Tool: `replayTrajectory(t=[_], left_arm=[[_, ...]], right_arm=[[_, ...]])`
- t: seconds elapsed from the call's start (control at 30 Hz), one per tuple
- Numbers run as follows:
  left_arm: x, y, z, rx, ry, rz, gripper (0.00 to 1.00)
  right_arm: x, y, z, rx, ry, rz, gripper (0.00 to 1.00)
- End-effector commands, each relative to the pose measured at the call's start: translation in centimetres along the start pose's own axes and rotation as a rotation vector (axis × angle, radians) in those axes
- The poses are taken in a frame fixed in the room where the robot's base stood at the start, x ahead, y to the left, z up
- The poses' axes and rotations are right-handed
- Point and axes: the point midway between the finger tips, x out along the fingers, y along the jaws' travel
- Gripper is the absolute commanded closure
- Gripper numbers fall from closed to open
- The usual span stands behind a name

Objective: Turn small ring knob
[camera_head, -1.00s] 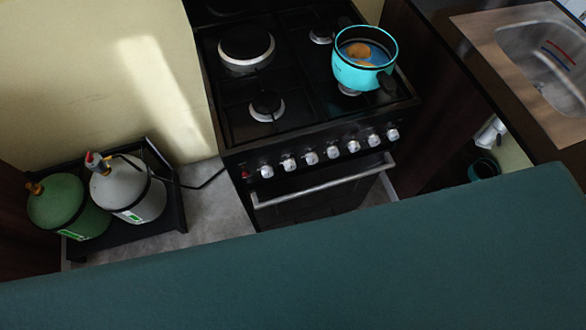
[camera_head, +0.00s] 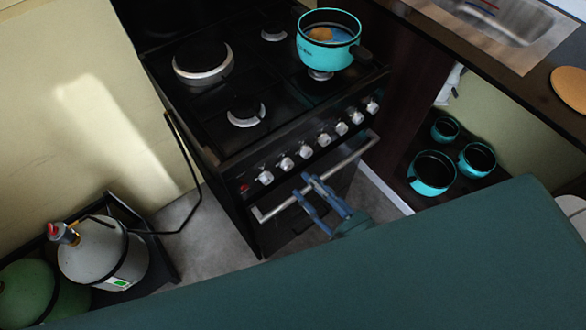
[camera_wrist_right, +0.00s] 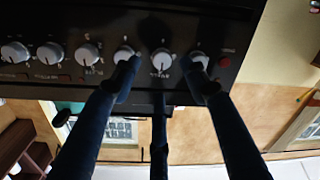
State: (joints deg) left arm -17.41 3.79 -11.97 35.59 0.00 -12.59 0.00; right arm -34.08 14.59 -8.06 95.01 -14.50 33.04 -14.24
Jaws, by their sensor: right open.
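My right gripper (camera_head: 302,186) is open and empty in front of the stove's control panel, near the oven handle (camera_head: 318,181). A row of several silver knobs runs along the panel, including a knob (camera_head: 286,164) near the left end. In the right wrist view the panel appears upside down, and my open fingers (camera_wrist_right: 162,78) reach toward it. One knob (camera_wrist_right: 163,60) lies between the outer fingertips; a neighbouring knob (camera_wrist_right: 200,58) is partly behind one finger. I cannot tell whether any finger touches a knob. The labels are too small to tell which is the small ring knob.
A turquoise pot (camera_head: 328,40) stands on the stove (camera_head: 215,110), its handle toward the front. Gas cylinders (camera_head: 100,255) stand at lower left. Several turquoise pots (camera_head: 433,172) sit in the shelf at right. A red button (camera_wrist_right: 224,61) is beside the knobs.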

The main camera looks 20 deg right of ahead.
Motion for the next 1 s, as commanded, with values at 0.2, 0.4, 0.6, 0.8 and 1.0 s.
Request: replayTrajectory(t=[0.2, 0.4, 0.6, 0.8, 1.0], left_arm=[[-0.7, -0.9, 0.2, 0.0, -0.003, -0.01, 0.29], [-0.9, -1.9, 0.2, -0.003, -0.003, -0.022, 0.29], [-0.9, -2.0, 0.0, -0.004, -0.001, -0.023, 0.29], [-0.9, -1.8, -0.1, -0.004, 0.0, -0.021, 0.29], [-0.9, -1.3, -0.2, -0.004, 0.001, -0.015, 0.29]], right_arm=[[4.2, 0.1, -0.2, 0.002, 0.001, 0.002, 0.56], [6.3, 0.0, 0.0, 0.002, -0.001, 0.001, 0.56], [6.8, -0.1, 0.1, 0.002, -0.003, 0.0, 0.56], [6.8, -0.1, 0.1, 0.002, -0.002, 0.0, 0.64], [6.8, -0.1, 0.1, 0.002, -0.003, -0.001, 1.0]])
